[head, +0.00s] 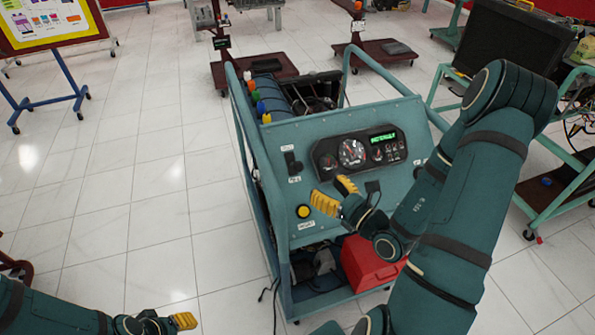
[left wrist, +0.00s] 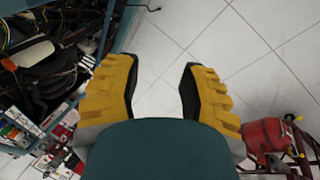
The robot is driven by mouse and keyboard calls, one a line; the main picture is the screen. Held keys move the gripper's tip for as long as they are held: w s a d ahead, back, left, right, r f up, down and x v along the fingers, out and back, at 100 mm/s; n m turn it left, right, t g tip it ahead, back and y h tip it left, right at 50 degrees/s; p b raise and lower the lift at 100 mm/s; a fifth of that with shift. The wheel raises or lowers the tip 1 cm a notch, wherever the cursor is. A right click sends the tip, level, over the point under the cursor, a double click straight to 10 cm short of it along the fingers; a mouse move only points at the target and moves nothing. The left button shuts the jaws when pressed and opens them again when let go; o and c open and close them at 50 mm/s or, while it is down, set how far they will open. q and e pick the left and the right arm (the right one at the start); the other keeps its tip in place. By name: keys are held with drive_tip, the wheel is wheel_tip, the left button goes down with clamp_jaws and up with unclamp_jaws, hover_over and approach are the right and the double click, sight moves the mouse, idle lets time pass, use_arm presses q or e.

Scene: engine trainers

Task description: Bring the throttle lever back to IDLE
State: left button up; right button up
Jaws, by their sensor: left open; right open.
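The teal engine trainer (head: 350,215) stands in the middle of the head view with its sloped panel facing me. What looks like the throttle lever is a small black lever (head: 292,162) at the panel's upper left, between two small labels too small to read. My right gripper (head: 335,194) is open and empty in front of the panel, below and to the right of that lever, apart from it. My left gripper (head: 182,321) is low at the bottom left, far from the panel. In the left wrist view it (left wrist: 160,78) is open with only floor between its fingers.
A gauge cluster (head: 360,150) with a green display is right of the lever. A yellow button (head: 303,211) sits below it, and a red box (head: 370,263) lies on the lower shelf. A cart (head: 555,190) stands at right.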

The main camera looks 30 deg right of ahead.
sight(299, 166)
drive_tip(key=w+b, duration=0.1)
drive_tip(key=w, duration=0.2)
drive_tip(key=w+a+b, duration=0.1)
drive_tip(key=w+b, duration=0.1)
drive_tip(key=w, duration=0.2)
drive_tip(key=w+a+b, duration=0.1)
drive_tip(key=w, duration=0.2)
drive_tip(key=shift+w, duration=0.15)
use_arm(q)
drive_tip(key=shift+g, duration=0.3)
drive_tip(key=f, duration=0.1)
drive_tip(key=s+f, duration=0.1)
drive_tip(key=f, duration=0.3)
drive_tip(key=shift+s+d+f, duration=0.1)
drive_tip(key=shift+s, duration=0.2)
use_arm(e)
drive_tip(key=shift+d, duration=0.1)
clamp_jaws()
